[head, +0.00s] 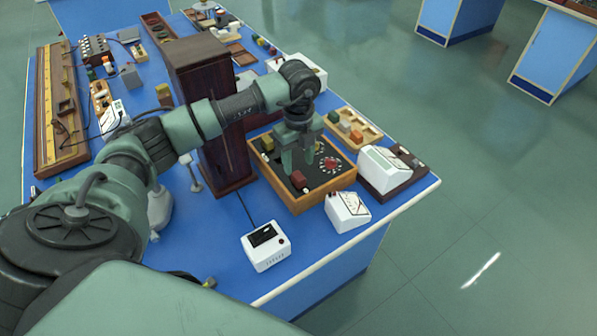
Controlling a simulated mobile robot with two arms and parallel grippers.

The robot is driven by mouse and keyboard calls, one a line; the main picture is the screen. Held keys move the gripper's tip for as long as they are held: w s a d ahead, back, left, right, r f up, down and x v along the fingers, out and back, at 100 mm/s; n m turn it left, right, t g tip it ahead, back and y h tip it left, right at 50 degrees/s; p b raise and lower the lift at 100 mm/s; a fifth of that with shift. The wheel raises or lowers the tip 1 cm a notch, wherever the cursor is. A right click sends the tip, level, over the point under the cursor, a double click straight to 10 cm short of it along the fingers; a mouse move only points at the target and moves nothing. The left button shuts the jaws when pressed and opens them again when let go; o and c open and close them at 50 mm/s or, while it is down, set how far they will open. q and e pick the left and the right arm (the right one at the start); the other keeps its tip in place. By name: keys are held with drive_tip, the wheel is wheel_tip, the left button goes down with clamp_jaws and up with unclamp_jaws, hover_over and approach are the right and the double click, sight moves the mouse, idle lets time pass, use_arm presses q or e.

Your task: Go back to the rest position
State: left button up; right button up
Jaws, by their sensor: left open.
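My left gripper (300,158) is open and points down over the wooden-framed tray (310,204) with a dark floor. My left arm reaches in from the left across the blue bench (205,240). I cannot tell whether the fingers touch anything in the tray. My right gripper is not in view.
A tall dark wooden cabinet (218,140) stands close behind my left forearm. White instruments (265,247), (347,211) and (385,170) stand near the front and right edges. Several small parts crowd the far end. Open green floor (480,190) lies to the right.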

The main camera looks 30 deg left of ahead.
use_arm(q)
drive_tip(key=shift+r, duration=1.2)
